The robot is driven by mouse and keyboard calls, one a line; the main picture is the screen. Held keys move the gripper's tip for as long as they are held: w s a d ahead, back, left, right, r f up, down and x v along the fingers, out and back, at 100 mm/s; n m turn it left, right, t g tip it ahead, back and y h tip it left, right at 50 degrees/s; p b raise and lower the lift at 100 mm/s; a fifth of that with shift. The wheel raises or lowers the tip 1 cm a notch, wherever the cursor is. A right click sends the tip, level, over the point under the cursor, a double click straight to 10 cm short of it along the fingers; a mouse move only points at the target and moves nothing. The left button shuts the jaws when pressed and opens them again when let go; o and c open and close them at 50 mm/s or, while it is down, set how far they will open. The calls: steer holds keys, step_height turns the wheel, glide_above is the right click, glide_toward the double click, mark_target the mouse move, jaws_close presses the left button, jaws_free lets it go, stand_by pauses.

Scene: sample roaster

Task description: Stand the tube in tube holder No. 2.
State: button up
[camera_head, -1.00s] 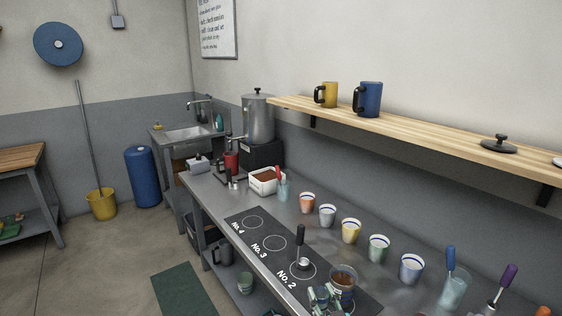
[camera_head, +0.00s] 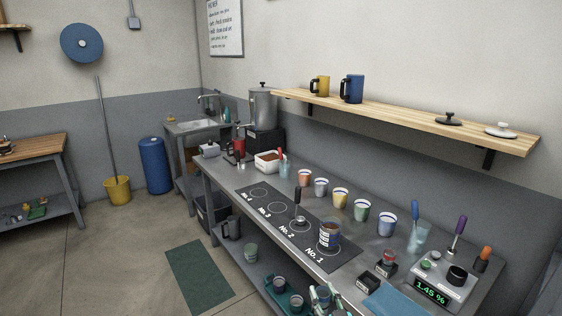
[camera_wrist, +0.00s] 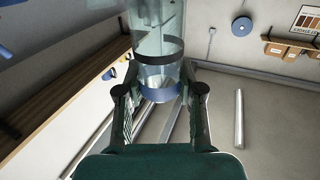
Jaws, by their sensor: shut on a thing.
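My gripper (camera_wrist: 160,93) is shut on a clear tube (camera_wrist: 159,50) with a dark band and a bluish end between the fingers, seen in the wrist view. The tube's far end runs out of the top of that view. In the head view my gripper (camera_head: 323,296) is at the bottom edge, in front of the counter; the tube cannot be made out there. Two small black blocks stand on the counter, one (camera_head: 367,284) looking empty, one (camera_head: 386,269) with a red-topped piece in it. They may be tube holders; I cannot read numbers on them.
A cup of brown grounds (camera_head: 329,237) stands at No. 1, a black-handled tool (camera_head: 298,204) at No. 2. A blue cloth (camera_head: 392,301) and a meter reading 1.45 % (camera_head: 440,283) lie right.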

steer(key=s+d+f+m+h, duration=0.1)
steer(key=s+f, duration=0.3)
steer(key=f, duration=0.5)
steer(key=s+d+f+m+h, duration=0.1)
steer(key=s+d+f, duration=0.3)
steer(key=f, duration=0.6)
steer(key=s+d+f+h, duration=0.2)
steer(key=s+f, duration=0.3)
steer(key=f, duration=0.4)
steer(key=shift+s+d+f+m+t, duration=0.3)
steer(key=shift+s+d+m, duration=0.05)
steer(key=shift+m, duration=0.05)
